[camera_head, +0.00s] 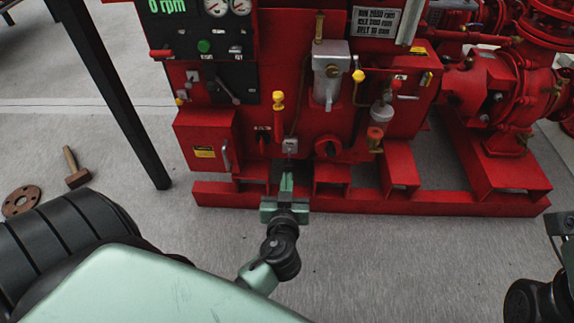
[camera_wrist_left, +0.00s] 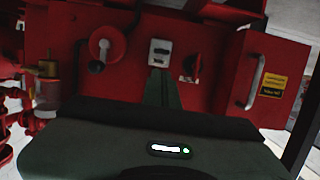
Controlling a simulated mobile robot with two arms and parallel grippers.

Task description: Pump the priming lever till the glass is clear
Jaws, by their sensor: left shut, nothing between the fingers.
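The glass (camera_head: 382,112) is a small pale, cloudy-looking bowl on the right of the red pump panel; its contents are too small to read. A yellow-topped lever (camera_head: 357,78) stands just left of it, and another (camera_head: 278,101) stands further left. I cannot tell which is the priming lever. My left gripper (camera_head: 287,172) is shut and empty, pointing at the panel's lower part. Its fingers (camera_wrist_left: 161,78) reach up close to a small grey plate (camera_wrist_left: 160,52); contact cannot be told. My right arm (camera_head: 545,298) shows only in part at the lower right; its fingertips are unclear.
A red box with a handle (camera_head: 204,142) juts out left of the gripper. A red round knob (camera_head: 328,147) sits to its right. The red base frame (camera_head: 430,205) runs along the floor below. A dark post (camera_head: 115,90) stands at the left.

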